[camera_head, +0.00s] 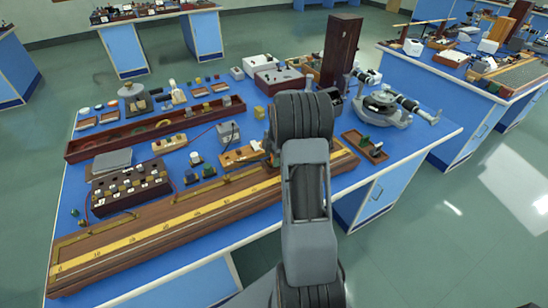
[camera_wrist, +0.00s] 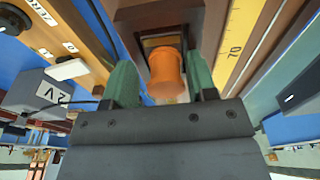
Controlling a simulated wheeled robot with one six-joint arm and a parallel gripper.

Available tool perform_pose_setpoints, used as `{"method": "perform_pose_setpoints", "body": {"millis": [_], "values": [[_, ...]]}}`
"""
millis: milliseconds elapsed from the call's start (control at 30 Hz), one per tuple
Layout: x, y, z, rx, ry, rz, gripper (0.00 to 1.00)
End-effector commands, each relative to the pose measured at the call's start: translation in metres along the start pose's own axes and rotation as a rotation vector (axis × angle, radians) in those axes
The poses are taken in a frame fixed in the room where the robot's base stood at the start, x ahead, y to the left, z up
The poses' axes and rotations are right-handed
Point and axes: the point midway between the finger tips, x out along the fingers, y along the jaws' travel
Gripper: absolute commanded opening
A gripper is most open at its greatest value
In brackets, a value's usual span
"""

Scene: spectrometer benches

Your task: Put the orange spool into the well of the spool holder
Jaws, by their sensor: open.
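In the wrist view the orange spool (camera_wrist: 166,76) is between the two green fingers of my gripper (camera_wrist: 161,80). The fingers are open, with a small gap to the spool on the left; I cannot tell whether the right finger touches it. Just beyond the spool is a brown wooden block with a recess (camera_wrist: 140,17), which looks like the spool holder. The spool overlaps the recess in the picture; I cannot tell how far it sits inside. In the head view my arm hides the gripper, spool and holder.
A long wooden board with a yellow scale (camera_head: 165,224) runs along the bench's front edge; its scale (camera_wrist: 238,42) is right of my gripper in the wrist view. A grey "2V" box (camera_wrist: 38,95) is at left. A tall brown box (camera_head: 340,50) and a round instrument (camera_head: 383,107) stand behind.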

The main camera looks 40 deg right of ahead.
Motion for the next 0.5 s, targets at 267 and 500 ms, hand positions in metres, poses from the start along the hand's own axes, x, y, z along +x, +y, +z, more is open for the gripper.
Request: {"method": "perform_pose_setpoints", "body": {"millis": [267,500], "values": [[0.011,-0.01,0.0,0.008,0.013,-0.035,0.67],[-0.004,-0.009,0.001,0.007,0.01,-0.031,0.67]]}}
